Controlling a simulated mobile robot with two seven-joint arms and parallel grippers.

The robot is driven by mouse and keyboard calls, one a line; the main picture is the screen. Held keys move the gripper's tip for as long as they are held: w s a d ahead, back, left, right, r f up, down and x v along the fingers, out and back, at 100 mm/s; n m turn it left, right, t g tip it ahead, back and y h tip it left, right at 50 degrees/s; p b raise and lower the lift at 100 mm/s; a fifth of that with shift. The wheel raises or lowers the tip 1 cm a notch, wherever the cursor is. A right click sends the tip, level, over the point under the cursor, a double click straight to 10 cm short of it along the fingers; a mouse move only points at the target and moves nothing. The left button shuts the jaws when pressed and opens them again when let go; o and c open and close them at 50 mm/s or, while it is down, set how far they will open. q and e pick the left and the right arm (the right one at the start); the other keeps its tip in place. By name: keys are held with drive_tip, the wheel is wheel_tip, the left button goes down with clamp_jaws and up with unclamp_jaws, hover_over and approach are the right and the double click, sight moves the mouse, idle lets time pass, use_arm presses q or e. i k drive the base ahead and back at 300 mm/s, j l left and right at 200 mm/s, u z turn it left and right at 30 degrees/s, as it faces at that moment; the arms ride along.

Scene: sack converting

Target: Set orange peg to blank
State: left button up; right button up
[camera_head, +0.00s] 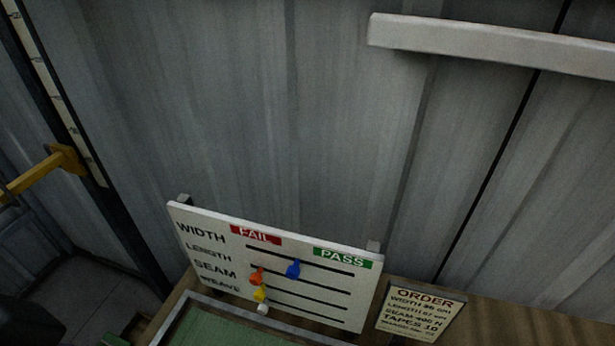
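A tilted white board (215,225) stands at the lower middle, with rows marked WIDTH, LENGTH, SEAM and WEAVE. A red FAIL label (256,235) is at its upper left and a green PASS label (342,258) at its upper right. Dark slots run across the rows. The orange peg (257,276) sits at the left, FAIL end of its slot, seemingly in the LENGTH row. A blue peg (293,269) sits further right, between the FAIL and PASS labels. A yellow peg (260,293) and a white peg (263,308) are below the orange one. Neither gripper shows.
An ORDER card (421,310) stands right of the board on a wooden surface (500,325). A green panel with a grey frame (215,325) lies in front of the board. Corrugated metal wall (240,120) rises behind. A yellow bracket (65,160) is at left; a pale beam (490,45) crosses upper right.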

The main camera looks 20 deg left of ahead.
sight(256, 279)
drive_tip(key=k+j+u, duration=0.1)
drive_tip(key=u, duration=0.35)
drive_tip(key=i+l+u, duration=0.1)
drive_tip(key=l+u, duration=0.15)
drive_tip(key=u, duration=0.25)
drive_tip(key=i, duration=0.35)
drive_tip(key=j, duration=0.5)
drive_tip(key=i+j, duration=0.15)
drive_tip(key=j, duration=0.35)
